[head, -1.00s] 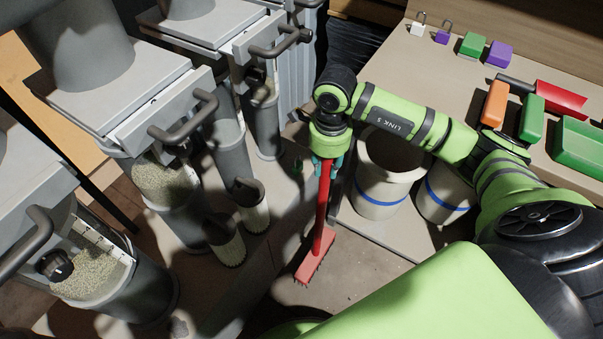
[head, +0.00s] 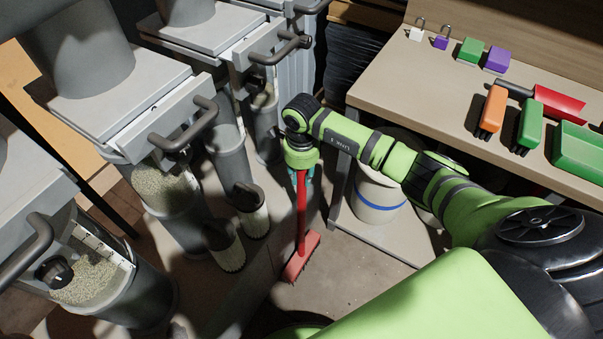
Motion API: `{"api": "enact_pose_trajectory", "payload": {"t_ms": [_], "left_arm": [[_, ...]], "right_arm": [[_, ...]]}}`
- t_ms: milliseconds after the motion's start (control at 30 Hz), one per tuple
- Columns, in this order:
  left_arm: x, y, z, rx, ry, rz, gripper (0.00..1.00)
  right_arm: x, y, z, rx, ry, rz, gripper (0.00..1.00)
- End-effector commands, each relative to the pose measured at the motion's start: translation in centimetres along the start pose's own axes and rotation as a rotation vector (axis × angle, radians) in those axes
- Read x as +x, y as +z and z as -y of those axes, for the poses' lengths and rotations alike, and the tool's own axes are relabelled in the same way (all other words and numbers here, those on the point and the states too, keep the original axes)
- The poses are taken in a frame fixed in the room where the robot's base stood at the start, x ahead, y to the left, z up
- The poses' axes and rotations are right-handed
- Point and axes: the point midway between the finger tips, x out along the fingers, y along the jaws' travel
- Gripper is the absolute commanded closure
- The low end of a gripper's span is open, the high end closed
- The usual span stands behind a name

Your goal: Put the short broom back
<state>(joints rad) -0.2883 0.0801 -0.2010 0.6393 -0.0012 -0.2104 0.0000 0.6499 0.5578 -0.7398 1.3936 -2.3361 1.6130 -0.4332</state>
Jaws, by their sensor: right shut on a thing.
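The short broom (head: 301,215) is red, with a long handle and a block head (head: 301,257) at its lower end. It hangs nearly upright in the head view, head down. My right gripper (head: 303,176) is shut on the upper part of the handle; the teal fingers show on both sides of it. The gripper points down, so the top of the handle is hidden. The broom head shows beside the edge of the low grey platform; I cannot tell whether it touches anything. My left gripper is not in view.
Grey machines with handles and granule-filled cylinders (head: 90,280) stand on the left. Floor (head: 365,265) is free in front.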

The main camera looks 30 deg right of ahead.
Motion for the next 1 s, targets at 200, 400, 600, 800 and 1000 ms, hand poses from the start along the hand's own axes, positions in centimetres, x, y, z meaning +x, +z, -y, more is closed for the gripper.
{"api": "enact_pose_trajectory", "payload": {"t_ms": [200, 400, 600, 800, 1000], "left_arm": [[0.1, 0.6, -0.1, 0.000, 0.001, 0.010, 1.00], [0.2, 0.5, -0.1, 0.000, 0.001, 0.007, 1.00], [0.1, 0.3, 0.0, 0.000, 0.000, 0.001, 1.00], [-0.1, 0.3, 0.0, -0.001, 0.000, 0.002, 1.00], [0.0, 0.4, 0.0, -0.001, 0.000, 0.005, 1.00]], "right_arm": [[0.0, 0.1, 0.1, 0.000, -0.003, 0.003, 1.00], [0.1, 0.0, 0.1, 0.000, -0.001, 0.001, 0.51], [0.1, 0.0, 0.0, 0.000, -0.001, 0.001, 0.51], [-0.5, 0.1, 0.1, 0.000, -0.002, 0.003, 0.51], [-3.9, 0.1, 0.2, -0.002, -0.006, 0.004, 0.51]]}}
